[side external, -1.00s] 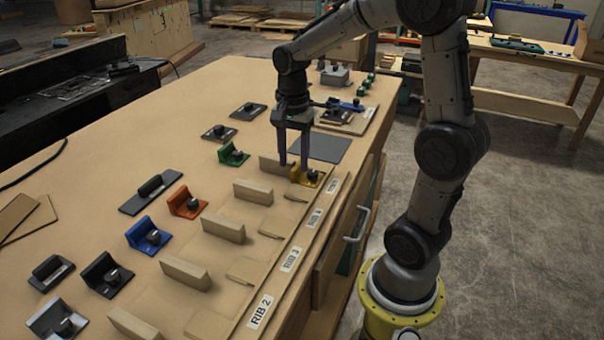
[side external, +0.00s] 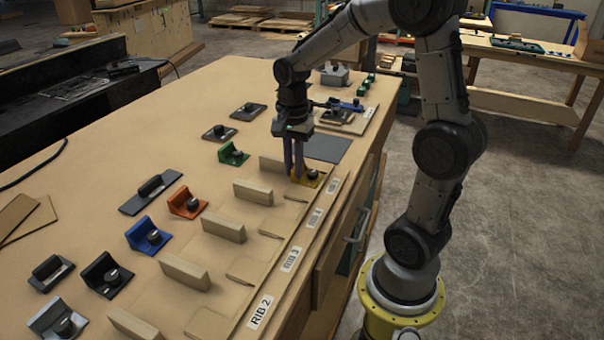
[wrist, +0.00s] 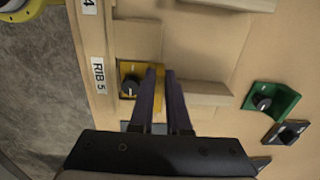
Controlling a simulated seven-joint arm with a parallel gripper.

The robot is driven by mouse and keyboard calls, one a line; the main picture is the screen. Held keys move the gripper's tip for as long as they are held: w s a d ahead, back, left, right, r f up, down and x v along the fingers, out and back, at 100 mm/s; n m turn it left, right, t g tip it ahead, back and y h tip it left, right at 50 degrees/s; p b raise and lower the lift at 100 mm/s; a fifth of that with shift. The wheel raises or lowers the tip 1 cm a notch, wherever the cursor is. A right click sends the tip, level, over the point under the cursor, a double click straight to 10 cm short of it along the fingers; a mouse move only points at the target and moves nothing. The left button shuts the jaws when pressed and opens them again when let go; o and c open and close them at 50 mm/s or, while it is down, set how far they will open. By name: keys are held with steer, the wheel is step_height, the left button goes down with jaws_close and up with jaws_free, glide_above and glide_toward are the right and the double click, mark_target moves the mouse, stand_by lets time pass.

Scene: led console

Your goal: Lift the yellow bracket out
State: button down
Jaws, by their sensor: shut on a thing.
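The yellow bracket (side external: 309,178), with a dark round knob on it, sits at the far end of the row of wooden ribs, beside the last rib (side external: 270,164). In the wrist view the yellow bracket (wrist: 130,84) lies next to the RIB 5 label (wrist: 99,76). My gripper (side external: 294,177) points down at the bracket, its two fingers close together. In the wrist view my gripper (wrist: 160,72) is shut on the bracket's upright plate, which the fingers partly hide.
Green (side external: 233,154), orange (side external: 187,202), blue (side external: 148,235) and black (side external: 107,275) brackets stand left of the ribs. A grey mat (side external: 328,148) and a blue-handled tool (side external: 345,105) lie beyond my gripper.

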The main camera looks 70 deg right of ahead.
steer(key=shift+r, duration=0.1)
steer(key=shift+r, duration=0.55)
steer(key=s+a+r, duration=0.2)
steer(key=s+r, duration=0.4)
steer(key=r, duration=0.2)
steer(key=s+a+r, duration=0.3)
steer(key=s+r, duration=0.3)
steer(key=r, duration=0.1)
steer(key=shift+s+a+r, duration=0.25)
steer(key=shift+s+r, duration=0.15)
